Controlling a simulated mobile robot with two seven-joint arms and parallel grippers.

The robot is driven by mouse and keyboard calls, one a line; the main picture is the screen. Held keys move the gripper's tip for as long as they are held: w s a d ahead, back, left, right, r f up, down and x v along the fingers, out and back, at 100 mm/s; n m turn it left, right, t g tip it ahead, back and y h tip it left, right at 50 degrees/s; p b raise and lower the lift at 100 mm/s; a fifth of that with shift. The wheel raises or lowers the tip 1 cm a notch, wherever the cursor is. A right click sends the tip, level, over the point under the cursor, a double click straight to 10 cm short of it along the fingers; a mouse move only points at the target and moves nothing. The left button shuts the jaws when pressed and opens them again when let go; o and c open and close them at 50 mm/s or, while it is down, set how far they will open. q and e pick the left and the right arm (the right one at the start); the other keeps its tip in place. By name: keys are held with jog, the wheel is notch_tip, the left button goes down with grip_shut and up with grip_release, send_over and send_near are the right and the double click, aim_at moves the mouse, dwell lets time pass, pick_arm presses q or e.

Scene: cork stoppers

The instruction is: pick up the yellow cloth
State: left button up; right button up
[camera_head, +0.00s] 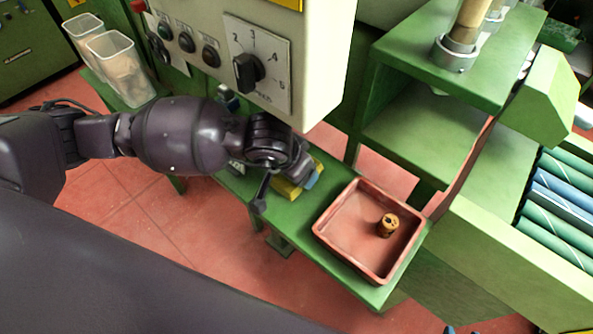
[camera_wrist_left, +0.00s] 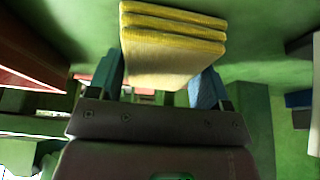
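The yellow cloth (camera_head: 287,188) lies folded in a flat stack on the green bench, partly hidden by my left gripper in the head view. In the left wrist view the cloth (camera_wrist_left: 172,48) shows its layered edge and lies between the two blue fingers. My left gripper (camera_wrist_left: 160,85) is open around it, with the fingers at its two sides; whether they touch it is unclear. In the head view my left gripper (camera_head: 298,181) is low over the bench. Two tips of my right gripper (camera_head: 462,331) show apart at the bottom edge.
A red tray (camera_head: 345,262) with a cork-coloured piece (camera_head: 387,225) stands right of the cloth on the green bench (camera_head: 290,232). A control box (camera_head: 318,60) with a dial hangs close above my left wrist. Clear containers (camera_head: 120,68) stand at the left.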

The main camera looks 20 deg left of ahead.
pick_arm(q)
jog(key=shift+c, duration=0.7)
jog(key=shift+r, duration=0.45)
jog(key=s+a+p, duration=0.1)
jog(key=s+a, duration=0.2)
jog(key=s, duration=0.5)
jog(key=s+a+p, duration=0.1)
jog(key=s+a, duration=0.2)
jog(key=s, duration=0.6)
jog(key=shift+r, duration=0.3)
jog(key=shift+o, duration=1.4)
jog(key=shift+c, duration=1)
